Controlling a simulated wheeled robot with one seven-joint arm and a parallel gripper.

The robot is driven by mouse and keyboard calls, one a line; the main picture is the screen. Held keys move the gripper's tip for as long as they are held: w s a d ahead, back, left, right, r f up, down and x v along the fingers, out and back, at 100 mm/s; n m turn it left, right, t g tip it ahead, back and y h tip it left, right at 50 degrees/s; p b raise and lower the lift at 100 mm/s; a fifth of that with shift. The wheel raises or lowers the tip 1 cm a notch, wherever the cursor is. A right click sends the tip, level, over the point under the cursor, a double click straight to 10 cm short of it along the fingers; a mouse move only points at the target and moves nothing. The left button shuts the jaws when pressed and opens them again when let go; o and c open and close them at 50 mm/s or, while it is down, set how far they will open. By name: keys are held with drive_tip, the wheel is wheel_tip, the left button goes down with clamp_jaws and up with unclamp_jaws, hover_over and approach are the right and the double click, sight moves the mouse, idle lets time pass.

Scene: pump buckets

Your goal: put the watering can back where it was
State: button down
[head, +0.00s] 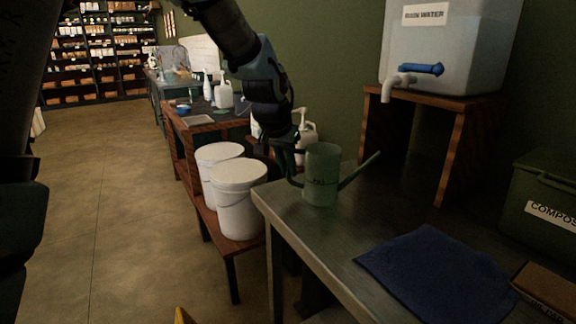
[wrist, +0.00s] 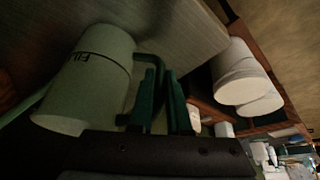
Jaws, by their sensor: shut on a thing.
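The pale green watering can (head: 321,178) is upright at the far left end of the metal table (head: 330,235), its spout pointing right. I cannot tell whether its base touches the tabletop. My gripper (head: 291,160) is at the can's left side, shut on its handle. In the wrist view, the can (wrist: 88,75) fills the left part, with a dark line and lettering on its body. There, the fingers of my gripper (wrist: 165,100) close around the dark green handle.
A blue cloth (head: 435,272) lies on the table's front. Two white lidded buckets (head: 240,205) stand on a low wooden bench left of the table. A water tank (head: 450,50) with a blue-handled tap sits on a wooden stand behind. A green compost bin (head: 545,190) is at right.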

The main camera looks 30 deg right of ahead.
drive_tip(key=c, duration=0.9)
unclamp_jaws()
drive_tip(key=shift+f, duration=0.1)
drive_tip(key=shift+o, duration=0.2)
drive_tip(key=b+v, duration=0.1)
drive_tip(key=v, duration=1.1)
drive_tip(key=w+a+f+n+y, duration=0.1)
drive_tip(key=w+a+f+n, duration=0.15)
drive_tip(key=a, duration=0.35)
drive_tip(key=w+a+f+n+y, duration=0.1)
drive_tip(key=w+a+f, duration=0.25)
drive_tip(key=a, duration=0.35)
drive_tip(key=s+a+f+n, duration=0.1)
drive_tip(key=a+f+n, duration=0.1)
drive_tip(key=a, duration=0.7)
drive_tip(key=s+a+f+n+y, duration=0.1)
drive_tip(key=s+a+f+n, duration=0.1)
drive_tip(key=a+f, duration=0.3)
drive_tip(key=s+a+f+n+y, duration=0.1)
drive_tip(key=a+f+n, duration=0.2)
drive_tip(key=a, duration=1)
drive_tip(key=shift+s+f+g, duration=0.35)
drive_tip(key=shift+g, duration=0.05)
